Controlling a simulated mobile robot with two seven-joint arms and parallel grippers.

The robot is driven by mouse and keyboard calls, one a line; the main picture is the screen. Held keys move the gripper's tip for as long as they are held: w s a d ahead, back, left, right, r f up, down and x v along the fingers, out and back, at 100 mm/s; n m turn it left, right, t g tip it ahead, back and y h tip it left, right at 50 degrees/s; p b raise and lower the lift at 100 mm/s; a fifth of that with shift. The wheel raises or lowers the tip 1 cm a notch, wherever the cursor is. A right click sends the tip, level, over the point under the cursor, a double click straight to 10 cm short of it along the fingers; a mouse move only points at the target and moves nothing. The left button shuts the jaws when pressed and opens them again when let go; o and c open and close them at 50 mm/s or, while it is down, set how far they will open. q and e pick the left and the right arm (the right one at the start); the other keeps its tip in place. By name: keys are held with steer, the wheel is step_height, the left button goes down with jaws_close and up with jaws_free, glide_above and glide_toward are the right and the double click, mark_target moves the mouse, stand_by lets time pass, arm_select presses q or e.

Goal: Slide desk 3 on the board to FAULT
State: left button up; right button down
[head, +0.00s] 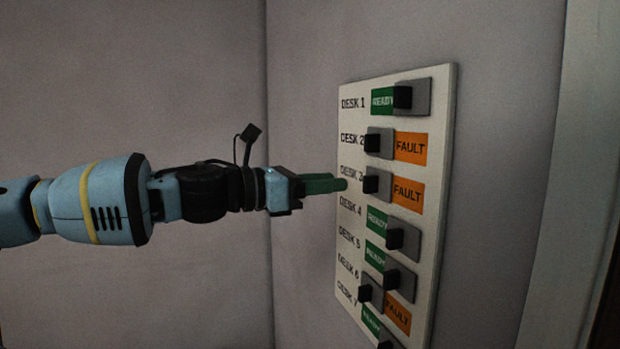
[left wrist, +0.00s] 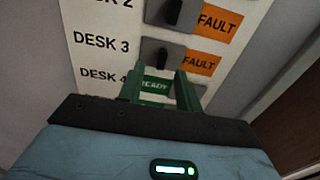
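The white board (head: 395,150) hangs on the wall with rows of sliding tiles. The desk 3 slider (head: 371,184) is a grey tile with a black knob at the left of its row; the orange FAULT label (head: 408,194) shows to its right. The slider also shows in the left wrist view (left wrist: 160,52), with FAULT (left wrist: 201,62) beside it. My left gripper (head: 343,184) has green fingers pointing at the board, just left of the desk 3 knob in the head view. In the left wrist view its fingers (left wrist: 157,84) are apart and empty, below the knob. Contact cannot be told.
The desk 2 slider (head: 373,142) sits above, also showing FAULT. The desk 4 slider (head: 395,237) sits below at the right, showing green READY (head: 377,221). More sliders line the board.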

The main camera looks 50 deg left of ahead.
arm_select(q)
steer(key=shift+v, duration=0.8)
